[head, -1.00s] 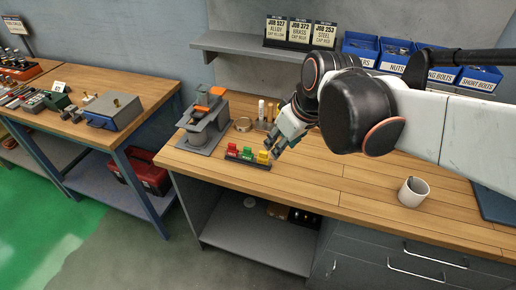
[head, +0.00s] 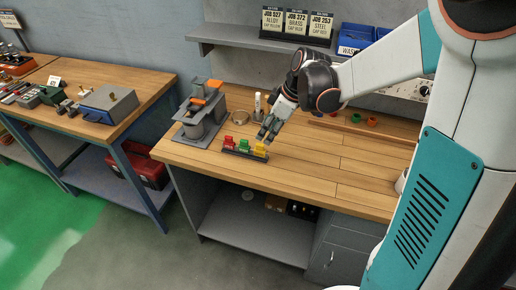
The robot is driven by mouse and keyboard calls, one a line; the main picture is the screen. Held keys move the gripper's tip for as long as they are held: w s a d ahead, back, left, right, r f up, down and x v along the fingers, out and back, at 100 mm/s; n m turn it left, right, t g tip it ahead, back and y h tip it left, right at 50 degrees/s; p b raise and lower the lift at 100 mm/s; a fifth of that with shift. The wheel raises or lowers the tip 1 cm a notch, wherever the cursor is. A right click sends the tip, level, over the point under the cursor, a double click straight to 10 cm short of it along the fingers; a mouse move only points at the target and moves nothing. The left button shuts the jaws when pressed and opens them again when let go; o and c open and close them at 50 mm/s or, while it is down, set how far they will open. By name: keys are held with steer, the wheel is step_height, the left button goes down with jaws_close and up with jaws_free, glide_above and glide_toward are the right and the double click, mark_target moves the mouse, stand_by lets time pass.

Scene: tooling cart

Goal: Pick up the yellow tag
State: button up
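The yellow tag (head: 259,150) stands at the right end of a small dark rack (head: 243,154) near the front edge of the wooden bench (head: 300,176). A green tag (head: 244,145) and a red tag (head: 229,142) stand to its left in the same rack. My gripper (head: 265,137) points down just above and behind the yellow tag. Its fingers are small in the head view, and I cannot tell whether they touch the tag or how far apart they are.
A grey fixture with orange parts (head: 203,115) stands left of the rack. A round tin (head: 239,118) and upright cylinders (head: 258,104) are behind. A white mug (head: 401,181) is partly hidden by my arm. Red and green pieces (head: 371,121) lie at the back right. Bench front is clear.

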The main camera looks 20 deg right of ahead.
mark_target(262, 145)
steer(key=b+x, duration=0.1)
steer(key=x, duration=0.3)
steer(key=shift+f, duration=0.1)
steer(key=b+x, duration=0.1)
steer(key=x, duration=0.1)
steer(key=d+b+x, duration=0.1)
steer(key=x, duration=0.1)
steer(key=shift+w+a+f, duration=0.1)
steer(key=shift+f, duration=0.35)
steer(key=shift+w+a+f, duration=0.1)
steer(key=shift+a+f, duration=0.05)
steer(key=shift+f, duration=0.15)
steer(key=shift+c, duration=0.6)
steer(key=c, duration=0.7)
